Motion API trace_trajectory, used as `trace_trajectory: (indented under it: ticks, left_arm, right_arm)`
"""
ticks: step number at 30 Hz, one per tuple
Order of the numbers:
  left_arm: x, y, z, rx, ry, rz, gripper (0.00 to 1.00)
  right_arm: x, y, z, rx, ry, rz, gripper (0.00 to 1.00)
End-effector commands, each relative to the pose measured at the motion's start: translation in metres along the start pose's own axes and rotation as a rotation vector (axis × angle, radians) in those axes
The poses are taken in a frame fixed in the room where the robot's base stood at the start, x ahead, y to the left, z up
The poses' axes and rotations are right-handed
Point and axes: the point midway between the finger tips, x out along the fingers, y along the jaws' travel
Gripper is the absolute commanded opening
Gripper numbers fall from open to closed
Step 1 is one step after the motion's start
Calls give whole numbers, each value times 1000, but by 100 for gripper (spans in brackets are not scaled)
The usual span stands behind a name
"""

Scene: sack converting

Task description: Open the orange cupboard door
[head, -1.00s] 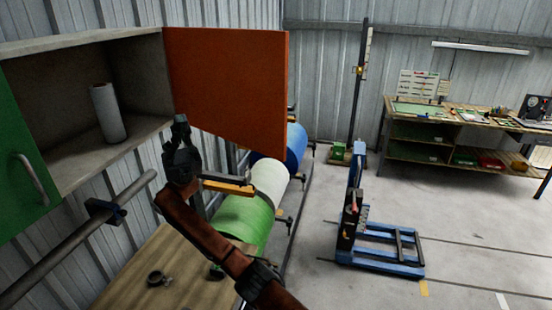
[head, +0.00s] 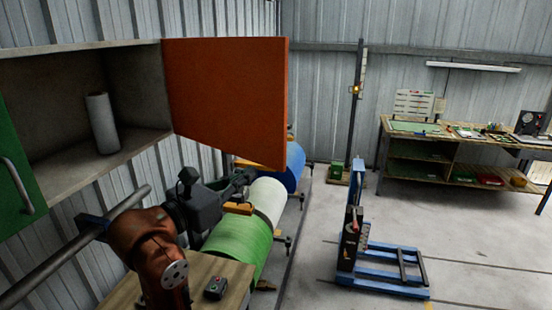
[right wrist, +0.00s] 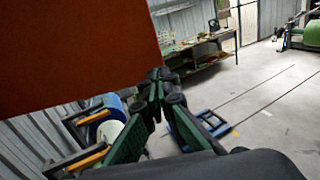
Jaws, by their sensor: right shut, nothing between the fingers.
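The orange cupboard door (head: 225,95) stands swung out wide from the right side of the cupboard (head: 140,95), whose inside shows. The door also fills the upper left of the right wrist view (right wrist: 70,50). My right gripper (head: 246,176) is shut and empty, just below the door's lower edge in the head view, pointing away from me. I cannot tell whether it touches the door. Its dark green fingers come together in the right wrist view (right wrist: 160,76). The door's handle does not show. My left gripper is not in view.
A white roll (head: 101,122) stands inside the cupboard. A green door (head: 15,175) with a grey handle is at the left. Green, white and blue rolls (head: 238,242) lie below the orange door. A blue lifter (head: 385,270) stands on open floor; a workbench (head: 450,140) is behind.

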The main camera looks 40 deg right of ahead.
Motion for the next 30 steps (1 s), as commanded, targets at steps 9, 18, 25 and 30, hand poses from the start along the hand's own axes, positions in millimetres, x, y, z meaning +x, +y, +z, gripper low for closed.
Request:
trace_trajectory:
  ticks: [9, 18, 25, 30]
  left_arm:
    - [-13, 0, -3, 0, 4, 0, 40]
    - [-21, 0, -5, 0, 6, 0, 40]
    - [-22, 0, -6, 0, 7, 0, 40]
    - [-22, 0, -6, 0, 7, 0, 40]
  right_arm:
    - [67, -2, 2, -2, -2, -7, 0]
    - [105, -1, 1, -3, -2, -5, 0]
    - [111, -1, 1, -3, -2, -3, 0]
    - [111, -1, 0, -3, -2, -3, 0]
